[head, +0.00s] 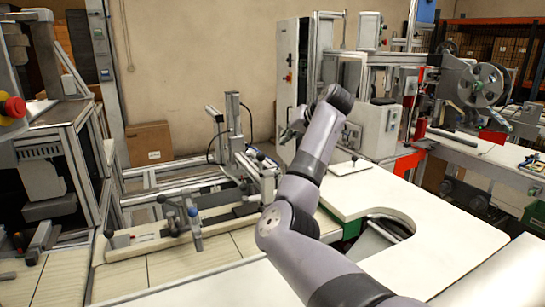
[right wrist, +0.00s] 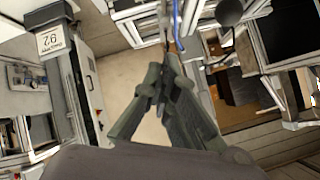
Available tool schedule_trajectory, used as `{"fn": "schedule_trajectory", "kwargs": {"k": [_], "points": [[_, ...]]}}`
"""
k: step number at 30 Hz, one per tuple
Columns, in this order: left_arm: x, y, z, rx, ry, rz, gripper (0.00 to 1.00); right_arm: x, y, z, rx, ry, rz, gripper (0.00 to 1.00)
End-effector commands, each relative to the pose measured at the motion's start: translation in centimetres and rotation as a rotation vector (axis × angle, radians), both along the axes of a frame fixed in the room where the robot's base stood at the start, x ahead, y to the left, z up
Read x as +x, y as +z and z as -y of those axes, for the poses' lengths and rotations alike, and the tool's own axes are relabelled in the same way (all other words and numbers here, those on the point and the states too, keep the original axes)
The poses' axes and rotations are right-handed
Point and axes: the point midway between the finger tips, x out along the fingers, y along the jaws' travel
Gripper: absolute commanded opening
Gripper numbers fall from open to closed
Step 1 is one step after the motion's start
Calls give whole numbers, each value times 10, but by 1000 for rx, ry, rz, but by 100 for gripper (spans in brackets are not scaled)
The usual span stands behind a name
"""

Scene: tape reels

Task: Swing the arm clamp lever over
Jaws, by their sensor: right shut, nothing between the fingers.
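A bench fixture with grey clamp levers (head: 192,220) stands left of centre in the head view. A grey upright frame with dark knobs (head: 266,178) stands just right of it. I cannot tell which of these is the arm clamp lever. My right gripper (head: 292,128) is beyond and above the fixture, partly hidden by my own arm. In the right wrist view my right gripper (right wrist: 163,72) is shut and empty, its dark fingers together. Metal bars with a blue cable (right wrist: 178,25) show past the fingertips; contact cannot be told. My left gripper is not in view.
A white table with a round cutout (head: 420,195) lies to the right. A reel machine (head: 480,85) stands at the back right. A cabinet (head: 292,75) stands behind my arm, and a cardboard box (head: 150,143) by the wall. A machine with a red button (head: 14,107) is at left.

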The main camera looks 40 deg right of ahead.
Motion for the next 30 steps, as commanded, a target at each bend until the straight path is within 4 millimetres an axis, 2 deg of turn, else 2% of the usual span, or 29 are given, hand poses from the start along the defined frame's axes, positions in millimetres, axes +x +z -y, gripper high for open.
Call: {"fn": "schedule_trajectory", "kwargs": {"k": [6, 12, 21, 30], "points": [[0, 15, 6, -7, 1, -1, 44, 36, -25, 5, 3, 3, -2, 0], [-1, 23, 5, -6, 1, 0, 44, 61, -44, 9, 2, 1, -2, 0], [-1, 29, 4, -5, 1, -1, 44, 53, -71, -9, 0, -1, 0, 0], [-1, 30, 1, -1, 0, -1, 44, 51, -77, -12, -1, -2, 1, 0]]}}
